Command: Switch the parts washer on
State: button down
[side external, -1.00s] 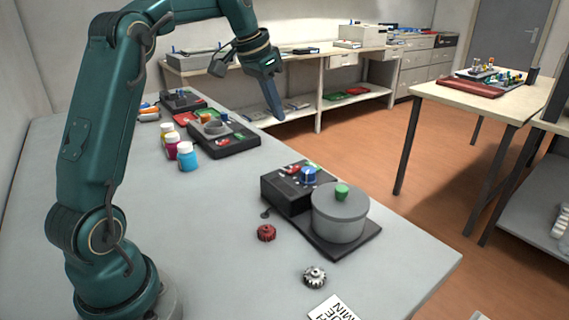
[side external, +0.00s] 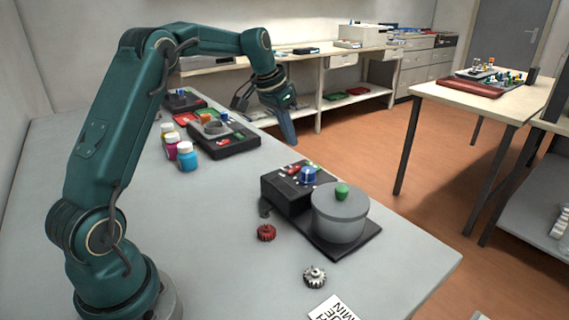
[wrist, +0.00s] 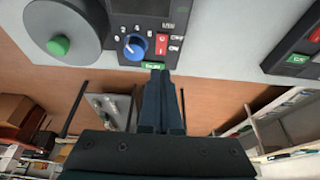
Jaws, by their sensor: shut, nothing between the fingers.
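The likely parts washer is a black unit (side external: 285,196) with a grey lidded tank (side external: 340,217) on its base. The lid has a green knob (side external: 342,190). In the wrist view its panel shows a blue dial (wrist: 134,47), a red rocker switch (wrist: 162,44) with small markings beside it, and a green label (wrist: 153,65). I cannot tell the switch's position. My gripper (side external: 293,144) is shut and empty, pointing down above and behind the panel. In the wrist view its fingertips (wrist: 158,73) show just below the green label, apart from the switch.
A red gear (side external: 266,233) and a metal gear (side external: 315,276) lie in front of the unit. Another black device (side external: 225,140) and several colored bottles (side external: 187,157) stand farther back on the grey table (side external: 180,240). A printed card (side external: 335,308) lies at the front.

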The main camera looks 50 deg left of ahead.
aim_at(295, 168)
jog(key=x, duration=0.6)
jog(key=shift+s+f, duration=0.25)
jog(key=shift+f, duration=0.05)
jog(key=shift+w+f, duration=0.15)
jog(key=shift+f, duration=0.15)
jog(key=shift+s, duration=0.85)
jog(key=shift+r, duration=0.1)
jog(key=shift+r, duration=0.5)
jog(key=v, duration=1.3)
jog(key=shift+w, duration=0.15)
